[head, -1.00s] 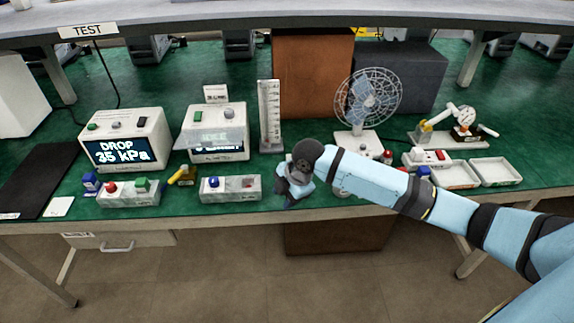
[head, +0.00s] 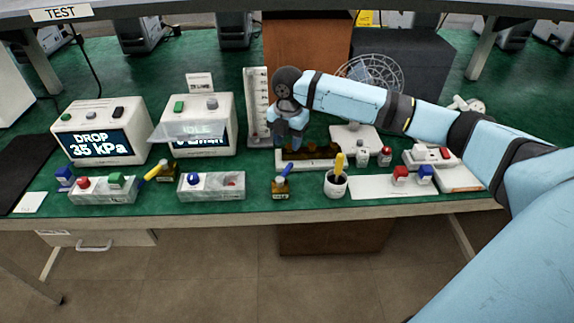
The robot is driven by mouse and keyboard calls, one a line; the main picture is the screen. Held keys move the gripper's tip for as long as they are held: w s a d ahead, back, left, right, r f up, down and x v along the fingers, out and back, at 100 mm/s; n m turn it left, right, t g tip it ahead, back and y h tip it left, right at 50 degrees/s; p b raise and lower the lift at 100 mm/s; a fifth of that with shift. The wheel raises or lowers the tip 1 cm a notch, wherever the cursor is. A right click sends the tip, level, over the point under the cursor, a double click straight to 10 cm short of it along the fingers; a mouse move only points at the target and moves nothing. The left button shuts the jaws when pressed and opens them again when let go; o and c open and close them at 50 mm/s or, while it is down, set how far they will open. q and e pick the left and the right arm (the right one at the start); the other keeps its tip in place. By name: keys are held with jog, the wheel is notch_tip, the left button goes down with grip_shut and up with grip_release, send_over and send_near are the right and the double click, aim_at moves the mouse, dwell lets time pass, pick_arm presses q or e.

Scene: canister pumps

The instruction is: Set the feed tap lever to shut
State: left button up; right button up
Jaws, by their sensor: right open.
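A brass tap (head: 280,188) with a blue lever (head: 286,170) stands near the bench's front edge. The blue lever slants up to the right. A second brass tap (head: 168,172) with a yellow lever (head: 152,173) stands further left, its lever slanting down to the left. I cannot tell which is the feed tap. My right gripper (head: 288,147) points down behind the blue-lever tap, apart from it. It is open, and its fingertips are small and partly hidden. My left gripper is not in view.
A low rack with dark items (head: 320,158) lies beside my right gripper. A cup with a yellow-handled tool (head: 336,186) stands right of the blue-lever tap. A clear-topped switch box (head: 212,187) is to its left. My right arm crosses the fan (head: 378,68).

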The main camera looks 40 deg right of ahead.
aim_at(288, 168)
notch_tip(288, 168, down, 10)
jog(key=shift+r+b, duration=0.25)
jog(key=shift+b, duration=0.1)
grip_shut()
